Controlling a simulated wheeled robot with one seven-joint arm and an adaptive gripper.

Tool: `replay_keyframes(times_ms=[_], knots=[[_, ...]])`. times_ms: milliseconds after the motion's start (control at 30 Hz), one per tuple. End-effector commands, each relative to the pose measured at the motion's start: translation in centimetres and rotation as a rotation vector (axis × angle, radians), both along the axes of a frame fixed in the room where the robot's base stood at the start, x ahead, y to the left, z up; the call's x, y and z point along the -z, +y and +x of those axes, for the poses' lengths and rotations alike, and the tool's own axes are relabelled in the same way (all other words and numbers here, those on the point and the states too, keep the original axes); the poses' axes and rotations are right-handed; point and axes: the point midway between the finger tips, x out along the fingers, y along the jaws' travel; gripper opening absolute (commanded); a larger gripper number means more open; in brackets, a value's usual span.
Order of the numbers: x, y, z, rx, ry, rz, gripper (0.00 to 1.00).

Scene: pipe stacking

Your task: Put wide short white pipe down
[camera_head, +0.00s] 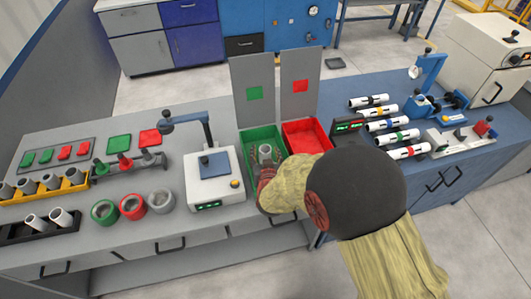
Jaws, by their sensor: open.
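A short, wide, whitish pipe (265,152) stands roughly upright in the green bin (248,135), near its front right part. My gripper (266,172) is open at the front of the green bin, right by the pipe. My arm comes in from the lower right and covers the bin's front and part of the gripper. The fingers are small and partly hidden, so I cannot tell whether they touch the pipe.
A red bin (307,138) stands right of the green bin, with upright panels behind both. A white device (214,180) stands close on the left. Ring-shaped parts (132,206) and pipe racks (45,187) lie further left. Striped white pipes (385,124) lie at right.

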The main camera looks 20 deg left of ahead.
Motion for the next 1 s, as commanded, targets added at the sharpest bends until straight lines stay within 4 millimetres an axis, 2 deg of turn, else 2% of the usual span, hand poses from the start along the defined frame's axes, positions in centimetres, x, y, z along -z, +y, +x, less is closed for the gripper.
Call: replay_keyframes(times_ms=[533,700,1000], knots=[[-4.0,-3.1,-8.8,-0.003,0.0,0.0,0.52],[-4.5,-3.7,-10.0,-0.001,0.0,0.0,0.52],[-4.6,-3.8,-10.3,0.0,0.0,0.0,0.52]])
